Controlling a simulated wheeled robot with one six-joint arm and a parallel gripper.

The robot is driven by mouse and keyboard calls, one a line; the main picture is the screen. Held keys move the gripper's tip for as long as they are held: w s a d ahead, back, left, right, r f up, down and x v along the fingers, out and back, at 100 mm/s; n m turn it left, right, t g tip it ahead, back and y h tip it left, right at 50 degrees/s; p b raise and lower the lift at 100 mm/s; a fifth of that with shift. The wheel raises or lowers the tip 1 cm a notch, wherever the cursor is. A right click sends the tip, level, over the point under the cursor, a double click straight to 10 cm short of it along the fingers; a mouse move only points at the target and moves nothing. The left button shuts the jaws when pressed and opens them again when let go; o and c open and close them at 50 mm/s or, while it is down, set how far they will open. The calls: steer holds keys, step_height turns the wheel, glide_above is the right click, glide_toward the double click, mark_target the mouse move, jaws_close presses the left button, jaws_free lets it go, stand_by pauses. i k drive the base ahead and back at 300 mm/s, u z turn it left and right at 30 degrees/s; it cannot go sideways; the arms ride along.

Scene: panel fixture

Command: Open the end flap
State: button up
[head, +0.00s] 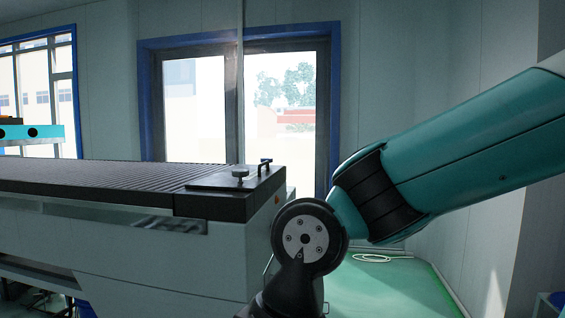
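A long light-grey panel fixture (120,245) with a ribbed black top (110,178) runs in from the left. A smooth dark plate, which looks like the end flap (212,183), lies about flat at the right end of that top. A small round knob (240,174) and a dark upright handle (265,165) stand on it or at its edge. My teal arm comes in from the right and bends down at a dark joint in front of the fixture's right end. My gripper is below the picture's edge, so its fingers are hidden.
A green surface (395,290) with a pale cable (385,258) lies at the lower right, beyond my arm. A blue-framed glass door (290,100) stands behind the fixture. A teal bar (40,134) juts in at the far left. The air above the ribbed top is clear.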

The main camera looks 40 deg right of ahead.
mark_target(224, 179)
steer(key=z, duration=1.15)
steer(key=i, duration=0.55)
steer(key=u, duration=0.25)
